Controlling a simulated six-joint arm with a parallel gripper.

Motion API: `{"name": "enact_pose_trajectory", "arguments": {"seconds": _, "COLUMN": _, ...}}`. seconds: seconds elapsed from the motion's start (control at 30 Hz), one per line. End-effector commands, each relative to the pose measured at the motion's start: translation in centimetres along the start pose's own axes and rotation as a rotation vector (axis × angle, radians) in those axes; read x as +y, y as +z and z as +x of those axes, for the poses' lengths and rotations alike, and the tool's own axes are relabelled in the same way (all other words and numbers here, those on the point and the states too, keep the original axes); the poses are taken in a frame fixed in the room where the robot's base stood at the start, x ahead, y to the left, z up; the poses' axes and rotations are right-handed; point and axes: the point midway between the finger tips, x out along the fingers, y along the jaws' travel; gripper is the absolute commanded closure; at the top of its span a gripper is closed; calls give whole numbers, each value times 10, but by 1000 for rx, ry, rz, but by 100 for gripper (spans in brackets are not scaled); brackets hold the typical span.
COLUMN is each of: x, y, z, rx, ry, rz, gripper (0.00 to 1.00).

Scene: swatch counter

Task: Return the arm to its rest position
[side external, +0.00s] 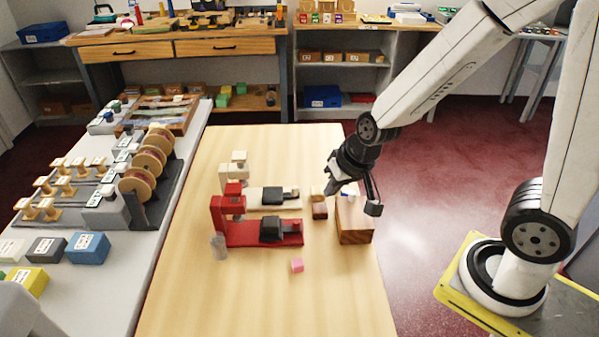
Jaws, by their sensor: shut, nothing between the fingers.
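My gripper (330,187) hangs at the right part of the wooden table (260,300), pointing down and to the left. It is above and beside a wooden block-like box (355,222) near the table's right edge. The fingers are small and dark here; they are shut with nothing visible between them. My arm reaches in from the base at the right, bent at its joints. Part of the box's top is hidden behind the gripper.
A red press-like device (262,232) and a cream one (265,197) stand left of the gripper, with a small wooden holder (319,207) between. A grey counter (120,265) holds spools at left. The table's front is clear.

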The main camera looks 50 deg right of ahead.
Motion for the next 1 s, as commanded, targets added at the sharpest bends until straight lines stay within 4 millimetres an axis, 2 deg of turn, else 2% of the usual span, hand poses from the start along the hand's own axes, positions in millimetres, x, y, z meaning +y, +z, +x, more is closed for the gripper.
{"name": "enact_pose_trajectory", "arguments": {"seconds": 0.2, "x": 22, "y": 25, "z": -13, "rx": -105, "ry": 60, "rz": -227, "gripper": 100}}
{"name": "enact_pose_trajectory", "arguments": {"seconds": 0.37, "x": 33, "y": 34, "z": -18, "rx": -147, "ry": 92, "rz": -316, "gripper": 100}}
{"name": "enact_pose_trajectory", "arguments": {"seconds": 1.0, "x": 36, "y": 36, "z": -19, "rx": -159, "ry": 101, "rz": -341, "gripper": 100}}
